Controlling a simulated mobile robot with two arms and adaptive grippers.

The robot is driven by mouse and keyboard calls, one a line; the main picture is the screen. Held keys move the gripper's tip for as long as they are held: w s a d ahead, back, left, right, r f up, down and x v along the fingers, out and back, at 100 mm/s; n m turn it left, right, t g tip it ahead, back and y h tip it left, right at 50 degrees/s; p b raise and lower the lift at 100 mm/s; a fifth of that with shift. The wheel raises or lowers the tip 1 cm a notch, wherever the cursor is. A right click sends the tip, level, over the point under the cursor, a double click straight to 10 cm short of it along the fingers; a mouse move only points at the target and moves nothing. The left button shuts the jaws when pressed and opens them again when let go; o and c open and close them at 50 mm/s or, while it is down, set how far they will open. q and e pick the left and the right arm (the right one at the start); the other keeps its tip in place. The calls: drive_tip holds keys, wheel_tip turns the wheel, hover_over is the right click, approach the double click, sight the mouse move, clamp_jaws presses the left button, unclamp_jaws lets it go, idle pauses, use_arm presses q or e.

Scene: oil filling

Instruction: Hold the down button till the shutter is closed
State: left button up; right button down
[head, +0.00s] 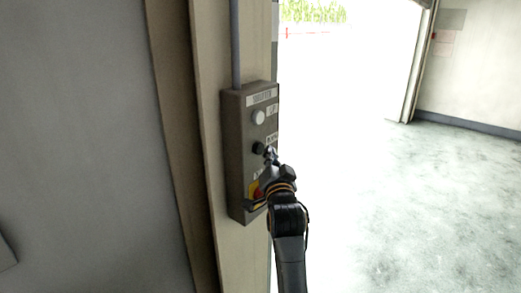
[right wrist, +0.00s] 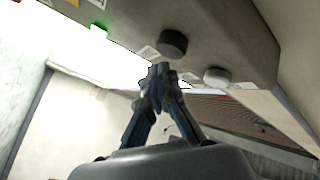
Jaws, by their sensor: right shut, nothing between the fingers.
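A grey control box (head: 236,150) is fixed to the door post. It carries a white button (head: 258,116) above a black button (head: 258,148), with a red and yellow stop button (head: 254,189) lower down. The labels are too small to read. My right gripper (head: 270,154) is shut and empty, its tips close to the black button. In the right wrist view the tips (right wrist: 160,75) are just beside the black button (right wrist: 172,42); whether they touch cannot be told. The white button (right wrist: 217,76) is to the right. My left gripper is not in view.
The doorway (head: 335,75) right of the box is open and bright, with grass outside. The pale floor (head: 440,180) is clear. A grey conduit (head: 235,45) runs up from the box. A green light (right wrist: 98,32) shows on the box in the right wrist view.

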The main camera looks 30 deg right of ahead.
drive_tip(key=shift+w, duration=0.1)
drive_tip(key=shift+w+a, duration=0.15)
drive_tip(key=shift+w, duration=0.15)
